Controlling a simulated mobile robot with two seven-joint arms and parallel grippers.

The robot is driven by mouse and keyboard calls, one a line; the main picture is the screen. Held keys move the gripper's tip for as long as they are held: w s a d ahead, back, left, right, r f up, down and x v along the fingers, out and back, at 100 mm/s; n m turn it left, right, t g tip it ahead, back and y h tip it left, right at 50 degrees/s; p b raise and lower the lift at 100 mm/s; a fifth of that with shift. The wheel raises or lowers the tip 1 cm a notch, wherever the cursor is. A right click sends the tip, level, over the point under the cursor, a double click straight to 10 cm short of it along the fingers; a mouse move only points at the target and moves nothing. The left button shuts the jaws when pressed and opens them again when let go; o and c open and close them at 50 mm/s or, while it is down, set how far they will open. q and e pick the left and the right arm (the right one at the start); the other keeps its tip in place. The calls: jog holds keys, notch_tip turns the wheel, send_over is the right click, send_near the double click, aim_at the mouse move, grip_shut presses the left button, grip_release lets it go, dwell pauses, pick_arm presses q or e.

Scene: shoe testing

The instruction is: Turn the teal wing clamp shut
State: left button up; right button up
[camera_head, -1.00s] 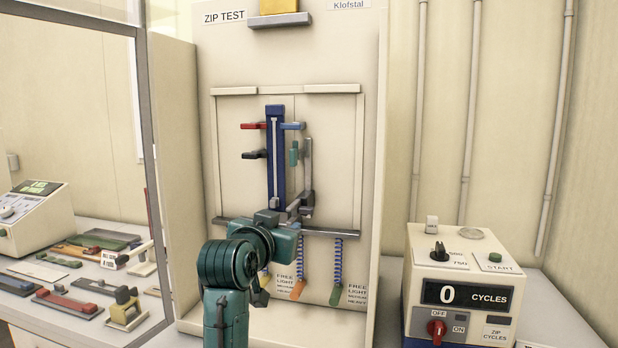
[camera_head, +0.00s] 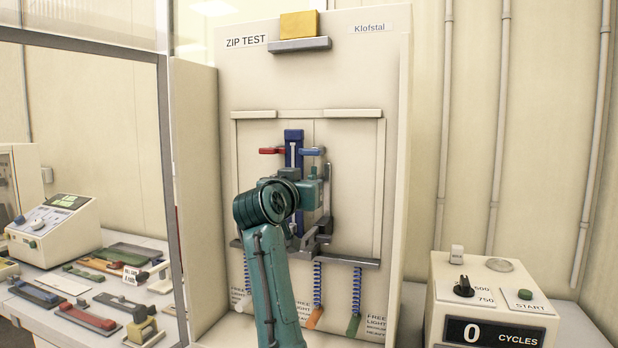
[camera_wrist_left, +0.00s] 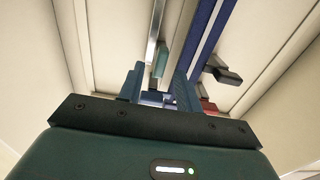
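The teal wing clamp (camera_wrist_left: 162,60) shows in the left wrist view beside the blue upright strip (camera_wrist_left: 207,38), lying lengthwise along it. In the head view my arm largely hides it. My left gripper (camera_wrist_left: 160,75) is open, its two fingers apart, with the teal clamp in line with the gap near the fingertips. I cannot tell whether the fingers touch it. In the head view the left gripper (camera_head: 312,188) is in front of the right side of the blue strip (camera_head: 293,137). My right gripper is not in view.
A red wing (camera_head: 271,151) and a blue wing (camera_head: 311,151) stick out sideways above. A black wing (camera_wrist_left: 226,76) shows in the wrist view. A grey rail crosses below, with hanging springs (camera_head: 356,290). A cycle counter box (camera_head: 490,310) stands at right.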

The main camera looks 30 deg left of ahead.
pick_arm(q)
jog(key=shift+x, duration=1.4)
jog(key=shift+c, duration=0.2)
grip_shut()
